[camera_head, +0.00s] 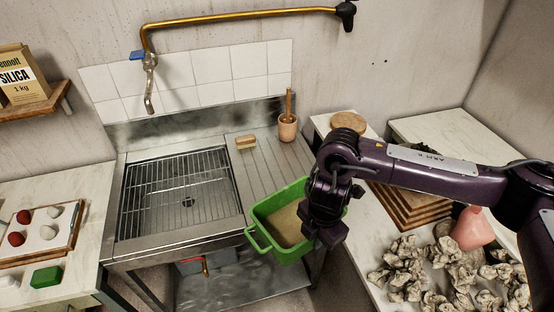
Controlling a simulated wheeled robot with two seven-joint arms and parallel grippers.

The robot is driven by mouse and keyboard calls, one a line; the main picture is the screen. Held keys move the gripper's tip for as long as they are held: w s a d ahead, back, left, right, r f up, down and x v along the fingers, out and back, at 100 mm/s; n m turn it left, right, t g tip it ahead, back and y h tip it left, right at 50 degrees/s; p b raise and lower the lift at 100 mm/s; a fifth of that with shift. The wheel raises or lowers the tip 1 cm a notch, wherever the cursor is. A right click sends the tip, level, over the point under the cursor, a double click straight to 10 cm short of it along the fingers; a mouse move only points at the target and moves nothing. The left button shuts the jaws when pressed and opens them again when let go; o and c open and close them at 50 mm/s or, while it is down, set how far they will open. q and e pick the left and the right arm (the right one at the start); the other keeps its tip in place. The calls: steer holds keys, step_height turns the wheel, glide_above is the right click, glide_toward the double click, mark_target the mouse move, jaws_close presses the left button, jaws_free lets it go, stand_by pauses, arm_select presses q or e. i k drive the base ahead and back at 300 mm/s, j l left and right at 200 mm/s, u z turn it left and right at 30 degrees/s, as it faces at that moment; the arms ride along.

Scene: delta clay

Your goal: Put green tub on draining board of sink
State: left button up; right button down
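The green tub (270,213) is an open rectangular tub with a handle on its near left side and a pale beige inside. It is at the front right of the sink's draining board (265,172), overlapping its front edge in the camera_head view. Whether its base touches the board is hidden. My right gripper (327,236) points down at the tub's right side and appears closed on its rim or right-hand handle; the contact is partly hidden by the wrist. My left gripper is out of view.
A wooden brush (246,142) and a pot with a pestle (288,128) stand at the board's back. The gridded basin (180,195) is left. Crumpled pieces (405,262) and stacked boards (402,208) lie on the right table. The board's middle is clear.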

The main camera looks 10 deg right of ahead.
mark_target(279, 178)
steer(key=i, duration=1.2)
